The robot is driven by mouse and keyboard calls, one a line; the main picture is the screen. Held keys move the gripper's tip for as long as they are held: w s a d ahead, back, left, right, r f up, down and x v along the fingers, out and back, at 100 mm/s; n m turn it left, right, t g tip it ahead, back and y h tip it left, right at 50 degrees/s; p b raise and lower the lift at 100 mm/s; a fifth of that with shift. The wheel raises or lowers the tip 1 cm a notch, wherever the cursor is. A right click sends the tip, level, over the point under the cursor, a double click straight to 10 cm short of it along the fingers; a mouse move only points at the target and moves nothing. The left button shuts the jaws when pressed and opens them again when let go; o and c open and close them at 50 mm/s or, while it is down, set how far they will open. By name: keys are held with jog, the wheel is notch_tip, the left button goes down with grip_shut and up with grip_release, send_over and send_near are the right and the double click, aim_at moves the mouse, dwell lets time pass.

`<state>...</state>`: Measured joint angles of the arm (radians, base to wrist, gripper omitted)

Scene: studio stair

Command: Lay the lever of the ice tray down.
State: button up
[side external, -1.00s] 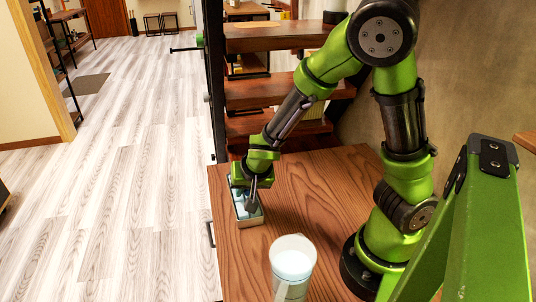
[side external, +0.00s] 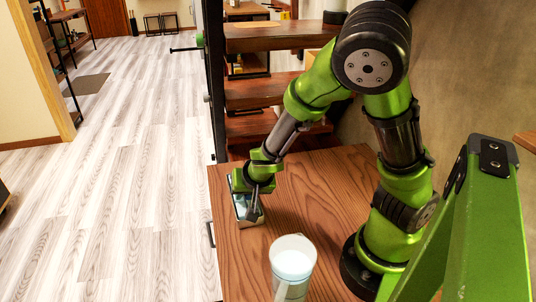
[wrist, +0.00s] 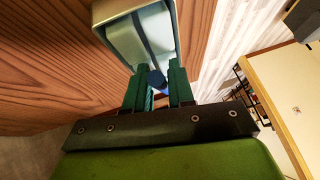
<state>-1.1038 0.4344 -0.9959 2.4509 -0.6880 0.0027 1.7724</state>
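The ice tray (side external: 246,221) is a pale box at the left front edge of the wooden table, mostly covered by my gripper in the side view. In the wrist view the tray (wrist: 111,24) shows at the top, with a pale blue interior. Its lever (wrist: 141,38) is a thin blue bar over the tray that ends in a dark blue knob (wrist: 156,78). My gripper (wrist: 160,72) has its two teal fingers apart, with the knob between their tips. A small gap shows by the right finger. In the side view my gripper (side external: 252,212) is down at the tray.
A white cup (side external: 292,265) stands on the wooden table (side external: 315,195), nearer the camera. The table between the tray and my arm's base is clear. Wooden stairs (side external: 268,90) rise behind the table, and open floor (side external: 110,200) lies left of it.

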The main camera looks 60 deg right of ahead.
jog(key=shift+o, duration=1.1)
jog(key=shift+r, duration=0.2)
